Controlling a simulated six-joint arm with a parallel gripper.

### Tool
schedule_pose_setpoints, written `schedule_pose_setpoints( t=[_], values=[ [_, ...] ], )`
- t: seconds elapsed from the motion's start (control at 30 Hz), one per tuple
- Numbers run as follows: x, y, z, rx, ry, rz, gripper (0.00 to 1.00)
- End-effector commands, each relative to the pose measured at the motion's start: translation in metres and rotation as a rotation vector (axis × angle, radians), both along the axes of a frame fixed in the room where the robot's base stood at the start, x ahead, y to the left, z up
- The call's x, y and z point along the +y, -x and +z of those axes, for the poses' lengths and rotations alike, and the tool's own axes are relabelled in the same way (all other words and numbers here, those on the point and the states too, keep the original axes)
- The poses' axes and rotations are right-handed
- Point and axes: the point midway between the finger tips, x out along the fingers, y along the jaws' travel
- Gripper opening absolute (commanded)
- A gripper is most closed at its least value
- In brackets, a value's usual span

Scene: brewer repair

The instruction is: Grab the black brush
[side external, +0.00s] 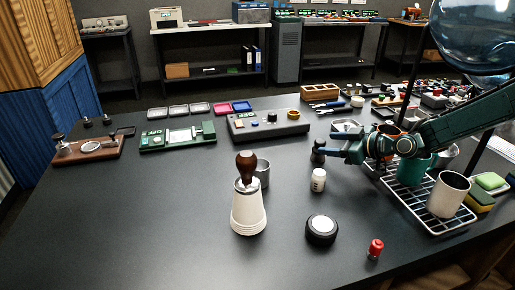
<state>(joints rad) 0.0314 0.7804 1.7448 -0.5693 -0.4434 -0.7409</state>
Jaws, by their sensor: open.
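A small dark upright piece with a rounded knob and wider base (318,153) stands at mid-table; it looks like the black brush, though it is too small to be certain. My gripper (337,147) reaches in from the right, low over the table. Its open fingers point left, with their tips close beside the dark piece. I cannot tell whether they touch it or whether it is between them.
A white pill bottle (318,180) stands just in front of the dark piece. A wire rack (412,200) holds mugs at right. The front left table is clear.

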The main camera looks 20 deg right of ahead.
Motion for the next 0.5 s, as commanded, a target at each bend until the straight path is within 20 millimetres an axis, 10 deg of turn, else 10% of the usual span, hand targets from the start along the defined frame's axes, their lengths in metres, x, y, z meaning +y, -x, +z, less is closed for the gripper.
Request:
schedule_pose_setpoints(
  t=[0.5],
  values=[
    [0.020, -0.036, -0.017, 0.000, 0.001, -0.001, 0.55]
  ],
)
